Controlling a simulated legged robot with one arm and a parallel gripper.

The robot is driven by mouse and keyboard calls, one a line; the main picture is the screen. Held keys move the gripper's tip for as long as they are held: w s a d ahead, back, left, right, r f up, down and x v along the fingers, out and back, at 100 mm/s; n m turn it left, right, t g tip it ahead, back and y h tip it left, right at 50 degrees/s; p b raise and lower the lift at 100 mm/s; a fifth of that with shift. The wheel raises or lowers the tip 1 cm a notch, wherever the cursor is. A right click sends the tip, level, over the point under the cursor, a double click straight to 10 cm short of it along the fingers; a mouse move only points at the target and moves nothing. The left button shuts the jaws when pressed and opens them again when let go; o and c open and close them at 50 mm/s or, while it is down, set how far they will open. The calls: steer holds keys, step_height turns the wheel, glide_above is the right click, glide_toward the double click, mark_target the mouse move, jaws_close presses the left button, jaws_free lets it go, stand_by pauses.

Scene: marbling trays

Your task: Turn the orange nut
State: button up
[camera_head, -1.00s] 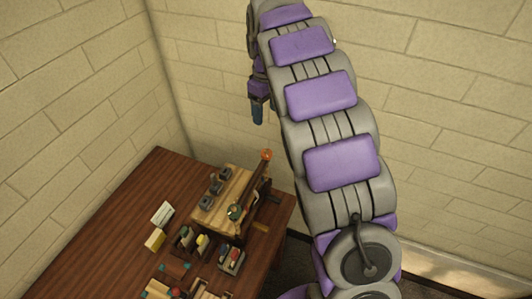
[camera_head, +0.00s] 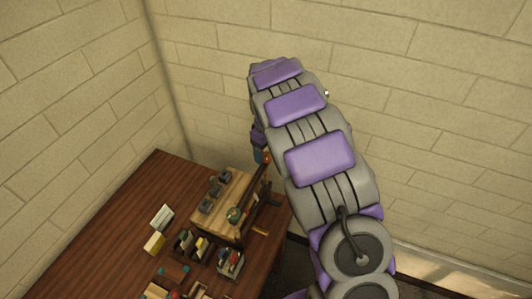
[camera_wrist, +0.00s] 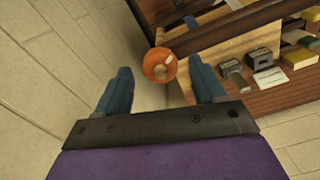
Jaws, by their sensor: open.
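The orange nut (camera_wrist: 158,65) is round and sits on the end of a wooden bar (camera_wrist: 235,28) on a wooden stand. In the wrist view it lies between and just beyond the two blue fingertips of my gripper (camera_wrist: 160,78). My gripper is open, with nothing between its fingers, and I cannot tell whether either finger touches the nut. In the head view the nut (camera_head: 267,157) shows as a small orange spot beside my gripper (camera_head: 261,155), whose fingers are mostly hidden there by the bar end and my arm.
The stand's pale wooden block (camera_head: 222,198) is on a brown table (camera_head: 95,222). Dark small blocks (camera_wrist: 264,60) and a yellow block (camera_wrist: 299,58) are near it. Brick walls (camera_head: 215,80) rise behind and to the left.

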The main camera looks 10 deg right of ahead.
steer(key=shift+f, duration=0.65)
steer(key=shift+c, duration=0.5)
steer(key=c, duration=1)
steer(key=shift+o, duration=0.2)
steer(key=shift+m, duration=0.4)
steer(key=m+p, duration=0.1)
steer(key=m, duration=0.2)
steer(key=shift+m, duration=0.3)
steer(key=m, duration=0.5)
steer(key=shift+p, duration=0.4)
